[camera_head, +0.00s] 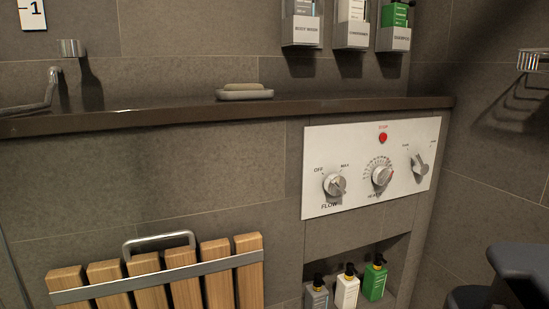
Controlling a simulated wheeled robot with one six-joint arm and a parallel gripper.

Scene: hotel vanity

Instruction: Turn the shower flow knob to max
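The flow knob (335,185) is a round silver dial at the left of a white control panel (420,128) on the tiled wall. "FLOW" is printed below it, "OFF" at its upper left and "MAX" at its upper right. The exact direction of its pointer is too small to tell. Nothing touches the knob. A dark grey part of my arm (522,270) shows at the lower right edge, apart from the panel. My gripper's fingers are not in view.
Beside the flow knob are a middle dial (382,174), a right-hand lever knob (420,165) and a red stop button (383,138). A stone ledge (200,112) runs above. A wooden slatted seat (180,285) is lower left. Bottles (347,288) stand in a niche below.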

